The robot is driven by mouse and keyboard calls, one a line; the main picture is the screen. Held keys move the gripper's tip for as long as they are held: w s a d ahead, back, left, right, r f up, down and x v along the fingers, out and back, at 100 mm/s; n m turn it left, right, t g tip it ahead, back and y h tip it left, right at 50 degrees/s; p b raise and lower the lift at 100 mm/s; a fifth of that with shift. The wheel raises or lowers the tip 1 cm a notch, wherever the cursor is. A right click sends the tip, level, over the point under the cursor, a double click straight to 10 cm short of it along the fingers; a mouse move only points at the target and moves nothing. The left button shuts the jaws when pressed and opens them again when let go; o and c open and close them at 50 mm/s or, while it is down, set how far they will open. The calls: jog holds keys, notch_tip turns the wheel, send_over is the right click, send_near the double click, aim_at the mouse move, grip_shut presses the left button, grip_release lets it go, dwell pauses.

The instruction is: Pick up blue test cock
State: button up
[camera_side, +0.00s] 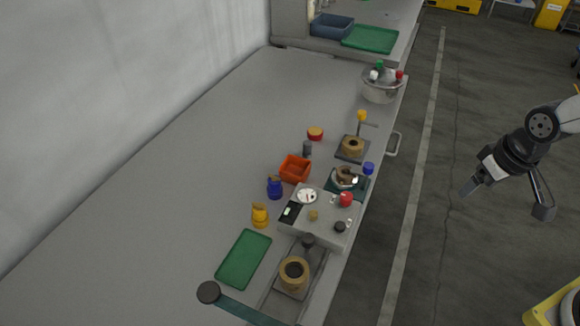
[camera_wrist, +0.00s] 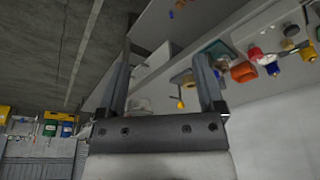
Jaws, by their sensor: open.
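The blue test cock (camera_side: 275,189) stands on the grey bench in the side view, a small blue body with a brownish-yellow top, just left of the orange tray. A similar yellow piece (camera_side: 260,215) stands a little nearer the camera. My gripper (camera_side: 469,189) is out over the floor at the right, well away from the bench objects. In the wrist view my gripper (camera_wrist: 163,62) shows two separated fingers with nothing held between them.
An orange tray (camera_side: 295,169) and a grey panel with a gauge (camera_side: 322,215) sit close to the blue test cock. A green mat (camera_side: 243,258) lies nearer the camera. A steel pot (camera_side: 381,86) stands farther back. The bench's left side is clear.

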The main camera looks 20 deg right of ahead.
jog(key=w+v, duration=0.1)
jog(key=v, duration=0.2)
jog(key=m+t+y, duration=0.8)
jog(key=m+y, duration=0.1)
jog(key=m, duration=1.9)
send_over(278, 178)
jog(key=s+d, duration=0.3)
jog(key=s, duration=0.1)
notch_tip(278, 178, down, 13)
jog(key=shift+w+d+r, duration=0.1)
jog(key=shift+w+r, duration=0.05)
jog(key=shift+f, duration=0.25)
jog(key=shift+w, duration=0.1)
